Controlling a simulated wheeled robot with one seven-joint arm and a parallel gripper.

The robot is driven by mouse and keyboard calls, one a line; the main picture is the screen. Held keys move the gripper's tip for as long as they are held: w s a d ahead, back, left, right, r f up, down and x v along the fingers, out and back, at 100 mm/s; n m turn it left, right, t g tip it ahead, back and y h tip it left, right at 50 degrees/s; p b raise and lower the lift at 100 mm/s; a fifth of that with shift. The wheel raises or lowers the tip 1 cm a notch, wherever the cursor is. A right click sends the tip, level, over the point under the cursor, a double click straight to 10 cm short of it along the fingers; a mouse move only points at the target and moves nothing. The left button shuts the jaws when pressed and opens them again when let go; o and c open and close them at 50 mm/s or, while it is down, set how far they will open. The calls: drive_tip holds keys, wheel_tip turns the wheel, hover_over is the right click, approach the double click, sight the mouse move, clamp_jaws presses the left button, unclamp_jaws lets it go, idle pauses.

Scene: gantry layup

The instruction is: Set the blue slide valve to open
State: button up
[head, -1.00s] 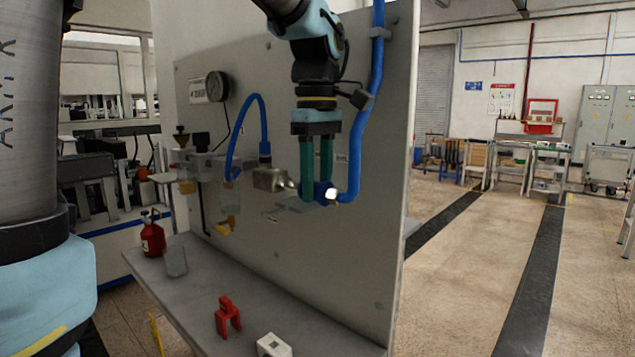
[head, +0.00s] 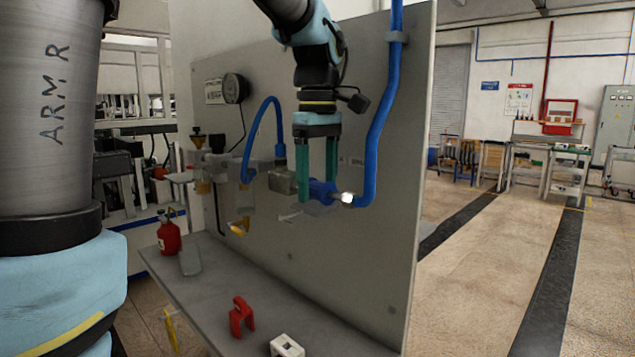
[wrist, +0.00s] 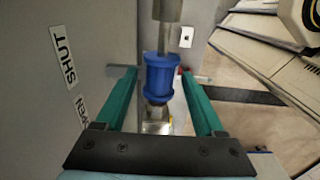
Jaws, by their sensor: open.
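The blue slide valve (head: 322,190) sits in a pipe line on the grey panel, with metal fittings at both ends. In the wrist view its blue sleeve (wrist: 160,76) lies between my two green fingers, with a gap visible on each side. My gripper (head: 317,193) points down at the valve and is open; it also shows in the wrist view (wrist: 157,74). A SHUT label (wrist: 65,57) and a partly hidden OPEN label (wrist: 81,115) are on the panel to the left. The sleeve appears mostly level with SHUT, but the angle makes this uncertain.
A blue hose (head: 378,130) runs up the panel (head: 350,265) close to my gripper's right. Another hose (head: 258,130) and a gauge (head: 235,88) are to the left. A red clip (head: 241,317), a white block (head: 286,346) and a red bottle (head: 169,233) stand on the shelf below.

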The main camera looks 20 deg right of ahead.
sight(318, 182)
wheel_tip(318, 182, up, 11)
drive_tip(key=b, duration=0.1)
idle(0.4)
drive_tip(key=shift+f, duration=0.1)
